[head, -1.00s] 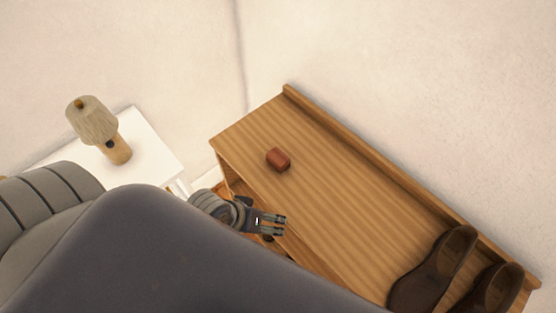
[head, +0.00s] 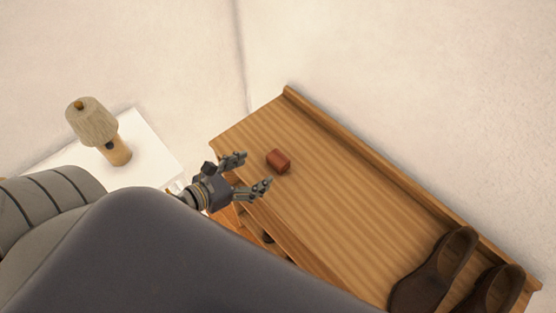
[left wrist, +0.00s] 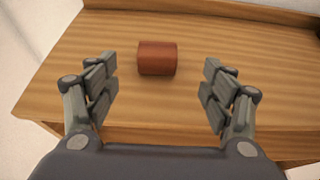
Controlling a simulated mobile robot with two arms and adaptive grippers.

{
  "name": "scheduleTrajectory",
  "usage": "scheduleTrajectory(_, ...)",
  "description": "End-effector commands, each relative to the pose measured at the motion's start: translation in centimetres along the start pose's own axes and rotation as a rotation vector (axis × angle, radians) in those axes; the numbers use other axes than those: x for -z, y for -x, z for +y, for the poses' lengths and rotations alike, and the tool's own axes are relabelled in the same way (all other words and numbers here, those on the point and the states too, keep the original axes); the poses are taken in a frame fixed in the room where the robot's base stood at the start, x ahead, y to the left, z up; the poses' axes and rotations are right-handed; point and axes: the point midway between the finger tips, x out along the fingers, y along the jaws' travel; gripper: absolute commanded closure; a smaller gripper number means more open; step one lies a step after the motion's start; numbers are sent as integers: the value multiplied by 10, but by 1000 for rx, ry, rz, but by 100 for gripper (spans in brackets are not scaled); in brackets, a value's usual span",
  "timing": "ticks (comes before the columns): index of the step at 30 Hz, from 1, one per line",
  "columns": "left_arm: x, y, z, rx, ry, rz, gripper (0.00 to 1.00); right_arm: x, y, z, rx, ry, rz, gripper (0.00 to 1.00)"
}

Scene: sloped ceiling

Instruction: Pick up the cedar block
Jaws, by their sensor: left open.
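The cedar block (head: 278,161) is a small reddish-brown block lying on the wooden bench top (head: 330,190), toward its left end. My left gripper (head: 253,172) is open and empty, just short of the block, with its fingers pointing toward it. In the left wrist view the block (left wrist: 157,58) lies ahead of the fingertips and between their lines, a little nearer the left finger. The left gripper (left wrist: 160,80) is spread wide there, and neither finger touches the block. My right gripper is not in view.
Dark brown shoes (head: 436,275) stand at the bench's right end. A raised ledge (head: 390,171) runs along the back edge by the wall. A white side table (head: 150,155) with a lamp (head: 93,122) stands at left. The bench top around the block is clear.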

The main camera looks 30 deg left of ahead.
Motion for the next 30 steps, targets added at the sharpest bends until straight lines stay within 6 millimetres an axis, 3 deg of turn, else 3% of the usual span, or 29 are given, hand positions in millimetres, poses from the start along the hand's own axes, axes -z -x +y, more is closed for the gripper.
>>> scheduleTrajectory(9,-2,-43,2,-3,13,-5,25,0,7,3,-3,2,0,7)
scheduleTrajectory(17,-3,-62,2,-2,10,-4,25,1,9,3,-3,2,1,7)
scheduleTrajectory(24,-4,-96,4,-2,10,-4,25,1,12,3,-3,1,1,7)
scheduleTrajectory(30,-2,-106,4,-2,9,-2,25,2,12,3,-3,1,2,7)
